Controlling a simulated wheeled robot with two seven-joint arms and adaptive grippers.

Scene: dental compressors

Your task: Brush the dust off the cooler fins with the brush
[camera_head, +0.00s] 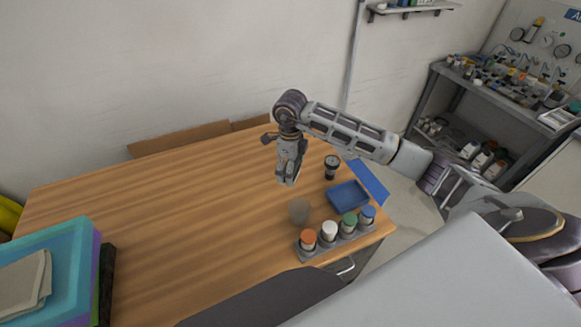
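My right arm comes in from the right, and its gripper (288,181) hangs over the wooden table, pointing down. The fingers look close together, but at this size I cannot tell whether they are open or shut, and I see nothing clearly held. My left gripper is not in view. I cannot make out the brush or the cooler fins in this view.
The wooden table (170,200) is bare across its middle and left. At its right are a dark cylinder (331,167), a blue tray (347,195) and a rack (343,242) of bottles with coloured caps. A blue stack (75,250) with a folded cloth (25,283) is at left.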

